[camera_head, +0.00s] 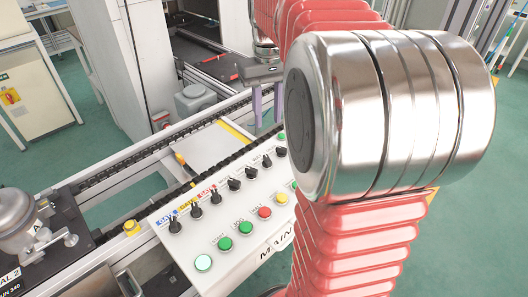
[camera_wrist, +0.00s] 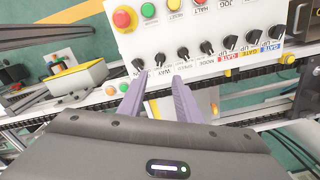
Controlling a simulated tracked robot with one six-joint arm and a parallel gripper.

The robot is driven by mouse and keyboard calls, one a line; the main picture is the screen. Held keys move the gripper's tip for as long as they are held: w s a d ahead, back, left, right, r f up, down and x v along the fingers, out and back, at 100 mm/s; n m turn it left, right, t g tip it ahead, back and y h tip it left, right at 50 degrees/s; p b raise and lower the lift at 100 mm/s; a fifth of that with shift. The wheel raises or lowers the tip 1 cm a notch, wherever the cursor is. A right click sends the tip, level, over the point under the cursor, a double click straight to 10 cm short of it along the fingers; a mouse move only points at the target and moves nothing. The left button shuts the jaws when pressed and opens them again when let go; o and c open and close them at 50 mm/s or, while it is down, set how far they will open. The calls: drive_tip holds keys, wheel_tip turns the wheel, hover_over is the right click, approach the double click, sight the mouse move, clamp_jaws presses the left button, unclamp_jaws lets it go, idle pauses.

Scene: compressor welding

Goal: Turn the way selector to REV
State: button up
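The way selector (camera_wrist: 160,60) is a small black knob on the white control panel, in a row of similar knobs, with a label reading WAY beside it in the wrist view. In the head view I take it to be this knob (camera_head: 266,160) near the far end of the row. Its exact pointing direction and a REV mark are too small to read. My gripper (camera_wrist: 156,88) has two purple fingers spread apart with nothing between them. Their tips are short of the knob, one to each side in the wrist view. The fingers also show in the head view (camera_head: 267,118).
The panel (camera_head: 225,265) carries several other selectors and coloured buttons close by. A red emergency button (camera_wrist: 123,19) sits at a panel corner. A conveyor rail (camera_head: 110,180) runs behind the panel. My arm covers the panel's right part in the head view.

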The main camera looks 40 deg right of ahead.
sight(267, 158)
drive_tip(key=shift+f, duration=0.15)
wheel_tip(267, 158, down, 14)
drive_tip(key=shift+r, duration=0.2)
idle(0.5)
drive_tip(key=shift+c, duration=0.3)
